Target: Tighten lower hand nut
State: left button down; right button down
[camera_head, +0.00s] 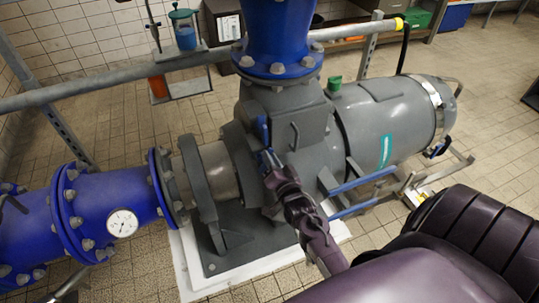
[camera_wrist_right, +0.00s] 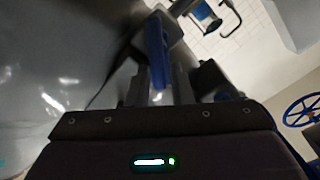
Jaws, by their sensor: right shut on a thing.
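The grey pump housing (camera_head: 283,112) stands in the middle of the head view. A blue upper hand nut (camera_head: 262,130) sits on its near face. My purple right gripper (camera_head: 269,160) reaches in from the lower right to just below that nut. It is shut on the lower hand nut, a blue flat piece. In the right wrist view the lower hand nut (camera_wrist_right: 157,45) stands between the fingers of my right gripper (camera_wrist_right: 162,82). In the head view my gripper hides most of this nut. My left gripper is not in view.
A blue flanged pipe (camera_head: 125,192) with a round gauge (camera_head: 122,223) lies to the left. A blue vertical pipe (camera_head: 278,38) rises above the pump. Blue bars (camera_head: 362,180) stick out right of my gripper. A grey rail (camera_head: 110,92) crosses behind.

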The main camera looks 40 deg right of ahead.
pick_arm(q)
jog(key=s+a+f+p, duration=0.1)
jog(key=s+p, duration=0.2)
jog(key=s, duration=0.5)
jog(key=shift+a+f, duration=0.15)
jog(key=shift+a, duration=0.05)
pick_arm(e)
jog(key=shift+s+d+f+m, duration=0.15)
jog(key=shift+f+m, duration=0.2)
jog(key=shift+m, duration=1.25)
jog(key=shift+w+d+f+m, duration=0.15)
jog(key=shift+f+m, duration=0.2)
jog(key=shift+m, duration=1.25)
jog(key=shift+s+d+f+m, duration=0.15)
jog(key=shift+f+m, duration=0.2)
jog(key=shift+m, duration=1.25)
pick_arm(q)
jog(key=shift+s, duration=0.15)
pick_arm(e)
jog(key=c, duration=1.5)
grip_release()
jog(key=shift+c, duration=0.2)
jog(key=shift+o, duration=0.3)
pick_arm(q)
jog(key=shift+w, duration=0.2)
